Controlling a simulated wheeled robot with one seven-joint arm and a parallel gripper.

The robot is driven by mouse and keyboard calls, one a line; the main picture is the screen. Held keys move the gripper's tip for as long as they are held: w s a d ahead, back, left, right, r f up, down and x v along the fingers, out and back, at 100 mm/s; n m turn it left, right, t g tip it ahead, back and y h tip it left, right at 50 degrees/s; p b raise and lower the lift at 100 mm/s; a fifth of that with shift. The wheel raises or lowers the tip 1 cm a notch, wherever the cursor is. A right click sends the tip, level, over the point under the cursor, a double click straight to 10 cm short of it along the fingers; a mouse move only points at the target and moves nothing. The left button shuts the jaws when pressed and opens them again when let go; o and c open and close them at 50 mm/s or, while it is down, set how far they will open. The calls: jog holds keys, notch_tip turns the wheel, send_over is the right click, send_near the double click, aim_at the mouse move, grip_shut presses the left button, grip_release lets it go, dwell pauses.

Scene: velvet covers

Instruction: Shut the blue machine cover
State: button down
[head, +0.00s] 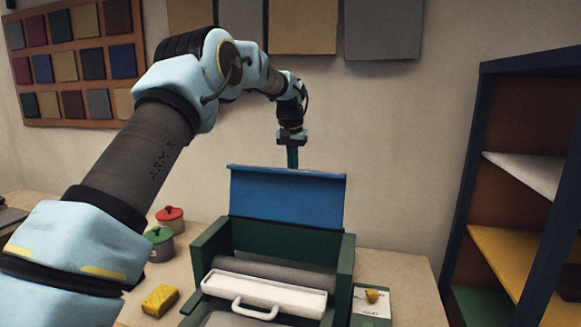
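The blue machine cover (287,196) stands raised, nearly upright, at the back of a dark green machine (216,248). The machine's inside shows, with a grey roller (270,268) and a white bar with a handle (262,291) in front of it. My gripper (292,160) points down at the cover's top edge, right of its middle. Its fingers seem to end at or behind that edge, and their tips are hidden. I cannot tell whether they touch the cover or whether they are apart.
Red-lidded (170,218) and green-lidded (159,242) pots and a yellow sponge (160,299) stand left of the machine. A card with a yellow knob-like thing (372,296) lies right of it. A shelf unit (466,190) stands at right. The wall is close behind.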

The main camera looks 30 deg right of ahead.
aim_at(284, 195)
jog(key=shift+s+a+r+p, duration=0.25)
jog(key=shift+s+a+p, duration=0.15)
jog(key=shift+s+a, duration=0.6)
jog(key=shift+b, duration=0.3)
